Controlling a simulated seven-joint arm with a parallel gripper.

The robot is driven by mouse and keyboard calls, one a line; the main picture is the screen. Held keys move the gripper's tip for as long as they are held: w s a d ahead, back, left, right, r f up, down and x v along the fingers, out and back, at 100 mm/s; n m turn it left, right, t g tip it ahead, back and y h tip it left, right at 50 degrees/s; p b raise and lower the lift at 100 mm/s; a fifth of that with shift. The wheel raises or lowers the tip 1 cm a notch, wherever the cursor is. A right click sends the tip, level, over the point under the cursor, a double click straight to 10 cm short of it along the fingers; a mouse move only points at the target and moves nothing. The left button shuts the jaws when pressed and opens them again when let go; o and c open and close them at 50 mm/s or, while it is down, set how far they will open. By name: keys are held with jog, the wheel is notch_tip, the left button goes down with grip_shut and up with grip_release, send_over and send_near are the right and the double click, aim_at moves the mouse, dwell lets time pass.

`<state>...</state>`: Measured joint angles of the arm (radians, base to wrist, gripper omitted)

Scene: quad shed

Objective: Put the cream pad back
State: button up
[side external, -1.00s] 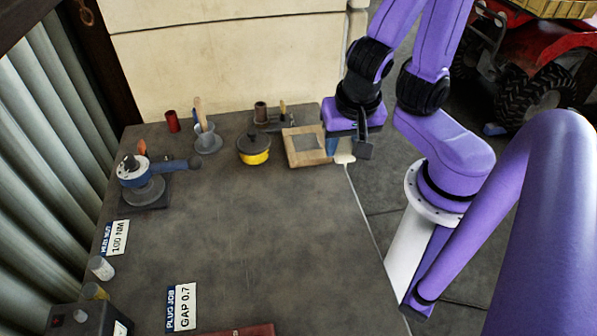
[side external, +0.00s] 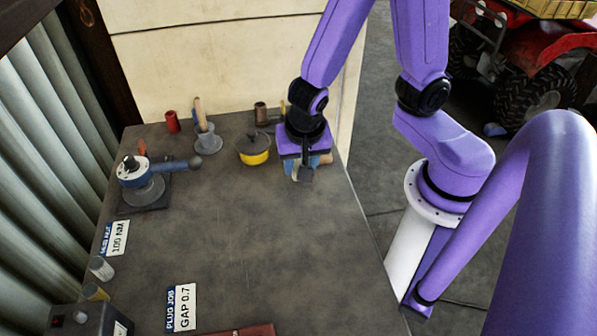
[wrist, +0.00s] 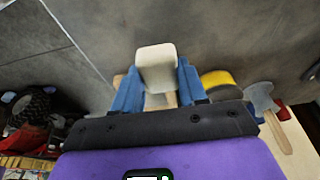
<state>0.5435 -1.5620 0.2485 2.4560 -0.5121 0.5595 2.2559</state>
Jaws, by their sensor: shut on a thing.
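The cream pad (wrist: 156,66) is a pale rounded block, held between the blue fingers of my gripper (wrist: 157,84) in the wrist view. In the side view my gripper (side external: 304,172) is over the tan wooden tray (side external: 326,159) at the back right of the bench and hides most of it, including its grey middle. Tan parts of the tray show behind the fingers in the wrist view. I cannot tell whether the pad touches the tray.
A blue tool (side external: 150,180) is at the left. The bench's middle (side external: 240,235) is clear.

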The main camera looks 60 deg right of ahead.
jog(key=shift+w+f, duration=0.15)
jog(key=shift+f, duration=1.7)
jog(key=shift+f, duration=0.1)
jog(key=o, duration=1)
